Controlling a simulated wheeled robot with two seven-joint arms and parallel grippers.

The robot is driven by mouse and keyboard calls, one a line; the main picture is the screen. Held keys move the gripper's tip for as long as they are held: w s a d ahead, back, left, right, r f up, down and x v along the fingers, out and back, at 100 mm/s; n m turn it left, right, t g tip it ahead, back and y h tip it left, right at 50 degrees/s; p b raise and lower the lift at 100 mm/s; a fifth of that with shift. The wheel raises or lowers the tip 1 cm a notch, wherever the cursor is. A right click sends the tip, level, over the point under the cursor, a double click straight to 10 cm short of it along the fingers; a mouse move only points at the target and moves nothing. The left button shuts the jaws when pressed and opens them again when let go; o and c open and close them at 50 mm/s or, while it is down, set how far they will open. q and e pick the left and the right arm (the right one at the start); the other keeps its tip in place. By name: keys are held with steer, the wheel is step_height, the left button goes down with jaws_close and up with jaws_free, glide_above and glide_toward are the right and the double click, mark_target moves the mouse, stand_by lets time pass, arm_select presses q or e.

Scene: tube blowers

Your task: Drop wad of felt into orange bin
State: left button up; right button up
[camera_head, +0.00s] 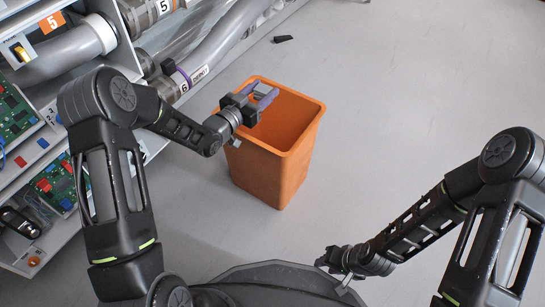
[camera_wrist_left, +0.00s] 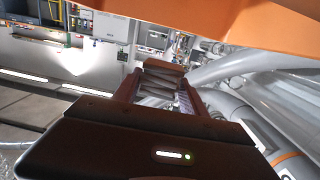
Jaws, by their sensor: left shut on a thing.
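The orange bin (camera_head: 268,165) stands on the floor in the middle of the head view, with its open top facing up. My left gripper (camera_head: 262,97) reaches over the left part of its rim, with its fingertips above the opening. In the left wrist view, my left gripper (camera_wrist_left: 160,90) is shut on a crumpled grey wad of felt (camera_wrist_left: 160,76). The wad is hard to make out in the head view. The bin's orange wall (camera_wrist_left: 230,20) shows across the top of the wrist view. My right gripper (camera_head: 342,272) is low at the bottom right, apart from the bin; its fingers are unclear.
A shelf rack (camera_head: 40,150) with green circuit boards (camera_head: 12,112) stands at the left. Large grey tubes (camera_head: 225,45) run along the top left, close to my left arm. A small black object (camera_head: 283,39) lies on the floor beyond the bin. The floor at right is clear.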

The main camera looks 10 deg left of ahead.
stand_by(0.3)
arm_select(q)
steer(key=shift+f+b, duration=1.5)
steer(key=shift+f, duration=1.45)
steer(key=o, duration=1.4)
steer(key=p+v, duration=0.2)
steer(key=v, duration=0.5)
steer(key=shift+s+a+p, duration=0.15)
steer(key=shift+s+p, duration=0.15)
steer(key=shift+s, duration=0.1)
